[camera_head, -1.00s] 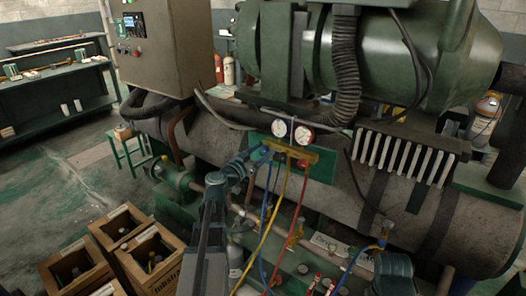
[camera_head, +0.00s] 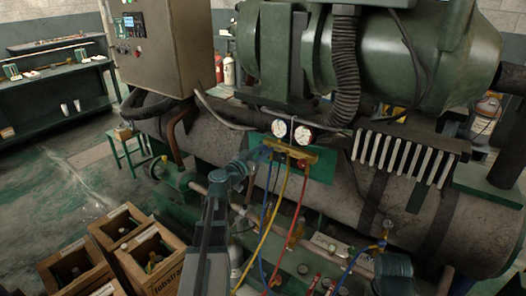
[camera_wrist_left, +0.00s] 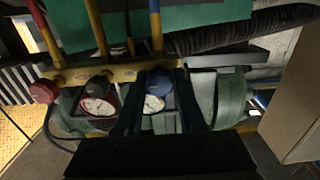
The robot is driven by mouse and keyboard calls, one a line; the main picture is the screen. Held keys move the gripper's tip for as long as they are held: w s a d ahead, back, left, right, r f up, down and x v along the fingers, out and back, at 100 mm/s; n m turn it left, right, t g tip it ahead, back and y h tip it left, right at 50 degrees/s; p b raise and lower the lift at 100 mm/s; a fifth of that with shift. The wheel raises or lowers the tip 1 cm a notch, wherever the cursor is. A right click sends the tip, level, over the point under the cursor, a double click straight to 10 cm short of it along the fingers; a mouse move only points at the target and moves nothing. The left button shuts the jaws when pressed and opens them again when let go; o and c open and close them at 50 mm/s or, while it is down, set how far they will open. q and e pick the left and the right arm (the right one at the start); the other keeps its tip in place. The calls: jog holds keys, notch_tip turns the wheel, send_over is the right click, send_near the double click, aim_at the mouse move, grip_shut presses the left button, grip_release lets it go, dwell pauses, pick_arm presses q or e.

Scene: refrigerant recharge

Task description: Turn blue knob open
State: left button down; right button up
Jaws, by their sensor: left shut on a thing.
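The blue knob (camera_wrist_left: 159,84) is at one end of the yellow manifold (camera_wrist_left: 115,73), between the two dark fingers of my left gripper (camera_wrist_left: 162,105) in the left wrist view. In the head view, my left gripper (camera_head: 258,158) reaches the left end of the manifold (camera_head: 290,151) and mostly covers the knob. The gripper is shut on the blue knob. The red knob (camera_head: 303,164) is at the manifold's other end. Two round gauges (camera_head: 279,129) sit above the manifold.
Blue, yellow and red hoses (camera_head: 280,205) hang below the manifold. A large grey tank (camera_head: 390,185) lies behind it, and a ribbed black hose (camera_head: 345,75) runs above. Wooden crates (camera_head: 128,225) stand on the floor at lower left.

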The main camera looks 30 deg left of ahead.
pick_arm(q)
jog(key=shift+n, duration=0.3)
jog(key=n, duration=0.4)
jog(key=shift+n, duration=0.3)
jog(key=n, duration=1)
jog(key=shift+n, duration=2.4)
jog(key=c, duration=0.5)
grip_release()
